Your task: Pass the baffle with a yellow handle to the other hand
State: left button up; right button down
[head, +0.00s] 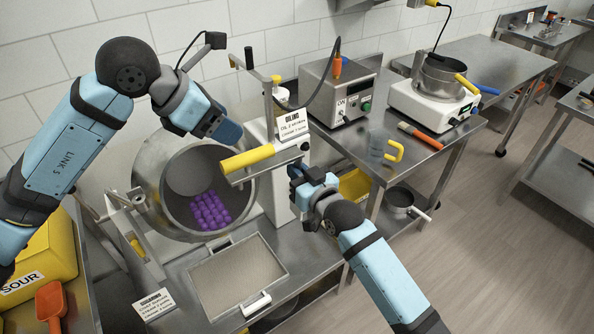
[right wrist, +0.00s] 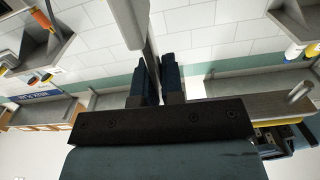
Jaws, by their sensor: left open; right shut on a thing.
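The baffle has a yellow handle (head: 247,159) and a flat metal strip. In the head view it is held in the air before the open drum (head: 176,211). My right gripper (head: 298,172) is shut on the metal part at its right end. In the right wrist view, the dark fingers of my right gripper (right wrist: 159,82) close on a thin edge-on plate. My left gripper (head: 229,132) is open and empty, just above and left of the yellow handle, seemingly apart from it. Its fingertips are partly hidden by its own body.
Purple gummies (head: 208,211) lie in the drum. A tray (head: 235,278) sits on the steel table below. An oiling sign (head: 291,123) stands close behind the baffle. A grey control box (head: 338,92), a clear jug with yellow handle (head: 394,150) and a white machine (head: 432,105) stand right.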

pick_arm(q)
jog(key=shift+s+a+r, duration=0.15)
jog(key=shift+a+r, duration=0.05)
jog(key=shift+r, duration=0.15)
jog(key=shift+s, duration=0.15)
jog(key=s+d+f+n+g+h, duration=0.3)
jog(key=s+d+f+n+h, duration=0.3)
jog(key=h, duration=0.7)
jog(key=a+f+n+t+y, duration=0.35)
jog(key=f+n+t, duration=0.25)
jog(key=n, duration=0.4)
jog(key=s+a+f+n+t+y, duration=0.1)
jog(key=a+f+n+t+y, duration=0.25)
jog(key=f+n+t, duration=0.45)
jog(key=a+f+n+t+y, duration=0.3)
jog(key=f+n+y, duration=0.1)
jog(key=n, duration=0.8)
jog(key=s+a+f+n+g+y, duration=0.2)
jog(key=s+f+n+g+y, duration=0.1)
jog(key=s+f, duration=0.4)
jog(key=s+a+f+n+g+y, duration=0.2)
jog(key=s+f+n, duration=0.4)
jog(key=f, duration=0.7)
jog(key=shift+s+a+g+y, duration=0.4)
jog(key=shift+s+a+g, duration=0.3)
jog(key=shift+s+g, duration=0.35)
